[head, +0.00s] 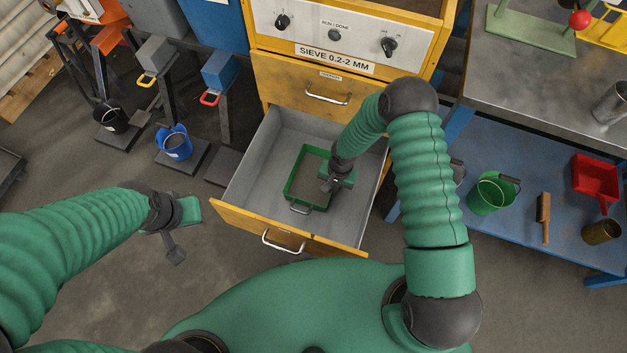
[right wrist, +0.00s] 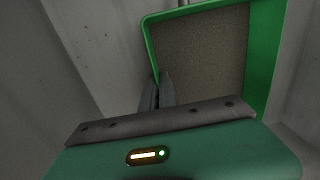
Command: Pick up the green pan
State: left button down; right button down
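The green pan (head: 290,187) is a rectangular tray with a grey-brown grainy inside and a metal handle at its near side. It lies in the open grey drawer. My right gripper (head: 327,186) reaches down into the drawer at the pan's right side. In the right wrist view the pan (right wrist: 262,60) fills the upper right, and the fingers of my right gripper (right wrist: 157,92) are close together with the pan's thin wall running in between them. The fingertips are partly hidden. My left gripper (head: 175,250) hangs over bare floor at left, away from the drawer; its finger gap is unclear.
The open drawer (head: 248,165) has grey walls and a yellow front. Above it are a shut drawer (head: 310,88) and a panel with knobs. A blue-shelved bench (head: 520,130) at right holds a green bucket (head: 487,193), brush and red scoop. Stands with buckets are at left.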

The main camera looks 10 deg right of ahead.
dwell(0.5)
notch_tip(320, 180, up, 10)
jog(key=p, duration=0.3)
jog(key=shift+f+p, duration=0.25)
jog(key=shift+p, duration=0.15)
jog(key=shift+r, duration=0.25)
jog(key=shift+w, duration=0.1)
